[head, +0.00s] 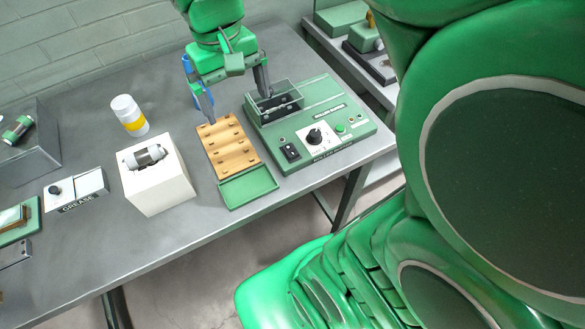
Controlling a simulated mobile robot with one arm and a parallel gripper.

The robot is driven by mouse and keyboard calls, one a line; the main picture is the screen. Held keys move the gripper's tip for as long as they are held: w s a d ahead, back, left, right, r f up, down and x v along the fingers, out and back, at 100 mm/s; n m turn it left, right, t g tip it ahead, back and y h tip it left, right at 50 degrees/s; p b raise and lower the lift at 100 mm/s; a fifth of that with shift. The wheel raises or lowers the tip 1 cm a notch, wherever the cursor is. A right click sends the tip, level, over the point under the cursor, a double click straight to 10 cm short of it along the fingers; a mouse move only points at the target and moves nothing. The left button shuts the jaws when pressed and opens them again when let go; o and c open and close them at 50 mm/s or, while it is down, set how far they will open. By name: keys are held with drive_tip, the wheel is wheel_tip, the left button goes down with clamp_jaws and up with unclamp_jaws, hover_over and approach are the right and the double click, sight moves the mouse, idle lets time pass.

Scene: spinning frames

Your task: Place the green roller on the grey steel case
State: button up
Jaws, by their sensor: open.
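The green roller (18,130), with pale metal ends, lies on its side on top of the grey steel case (40,157) at the left edge of the head view. The case is partly cut off by the frame. My gripper (236,100) is open and empty, with its fingers pointing down over the back of the wooden rack (230,147) and the green machine. It is far to the right of the roller, apart from it.
A white block (163,192) bears a grey roller (146,157). A white bottle (129,115), a grease box (77,191), a green tray (248,187) and a green control machine (322,132) share the grey table (150,245). Table is bare along the front.

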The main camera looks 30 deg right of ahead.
drive_tip(key=s+d+f, duration=0.1)
drive_tip(key=s+f, duration=0.2)
drive_tip(key=s, duration=0.4)
drive_tip(key=s+d+f+m, duration=0.1)
drive_tip(key=s+d+f, duration=0.1)
drive_tip(key=s, duration=0.6)
drive_tip(key=shift+f+g, duration=0.3)
drive_tip(key=shift+f, duration=0.1)
